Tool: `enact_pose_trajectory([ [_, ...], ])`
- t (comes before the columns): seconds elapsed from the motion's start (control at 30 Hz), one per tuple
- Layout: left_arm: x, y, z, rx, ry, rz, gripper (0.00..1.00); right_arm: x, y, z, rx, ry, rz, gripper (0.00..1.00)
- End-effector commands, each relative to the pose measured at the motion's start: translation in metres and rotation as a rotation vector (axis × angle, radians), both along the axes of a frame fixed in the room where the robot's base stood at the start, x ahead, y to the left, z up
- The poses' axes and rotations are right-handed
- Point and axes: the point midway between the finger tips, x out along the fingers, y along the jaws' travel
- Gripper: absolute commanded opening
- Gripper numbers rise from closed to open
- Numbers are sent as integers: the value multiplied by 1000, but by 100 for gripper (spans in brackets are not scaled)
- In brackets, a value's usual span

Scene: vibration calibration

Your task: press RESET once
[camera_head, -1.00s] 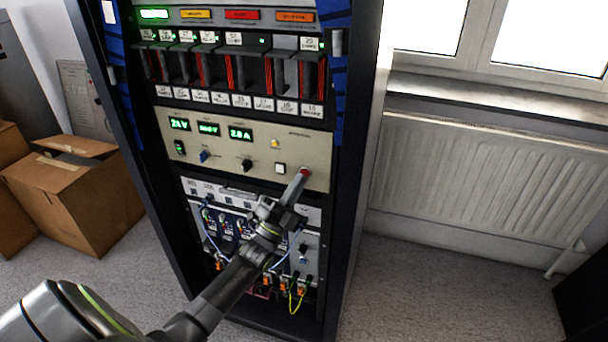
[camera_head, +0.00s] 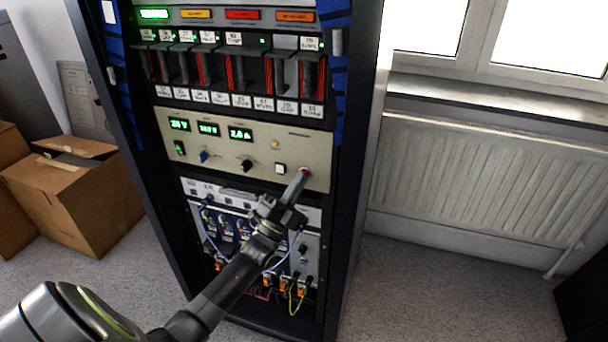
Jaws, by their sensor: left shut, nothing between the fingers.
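A beige panel (camera_head: 225,165) with three green displays, knobs and buttons sits mid-height in the rack. A red button (camera_head: 305,170) is at its right end, partly hidden by my fingertips. The label at the button is too small to read. My left gripper (camera_head: 300,178) is shut and empty, its fingertips at the red button, seemingly touching it. Whether the button is pushed in cannot be told. A white square button (camera_head: 280,168) sits just left of the fingertips. My right gripper is not in view.
The dark rack (camera_head: 355,200) holds card modules (camera_head: 235,70) above the panel and cabled units (camera_head: 230,225) below. Cardboard boxes (camera_head: 85,205) stand on the floor at left. A radiator (camera_head: 480,180) is under the window at right.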

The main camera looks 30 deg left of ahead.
Motion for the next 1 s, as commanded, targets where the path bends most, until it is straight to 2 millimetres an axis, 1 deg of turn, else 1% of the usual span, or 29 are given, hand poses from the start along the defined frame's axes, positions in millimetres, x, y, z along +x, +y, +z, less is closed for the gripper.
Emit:
enact_pose_trajectory([
  [0.37, 0, 0, 1, 0, 1, 0, 0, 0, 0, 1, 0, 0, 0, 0],
  [0.7, -14, -3, 1, 0, 2, 0, 0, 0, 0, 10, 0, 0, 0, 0],
  [1.0, -15, -4, 0, 0, 1, 0, 0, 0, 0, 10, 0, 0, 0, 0],
])
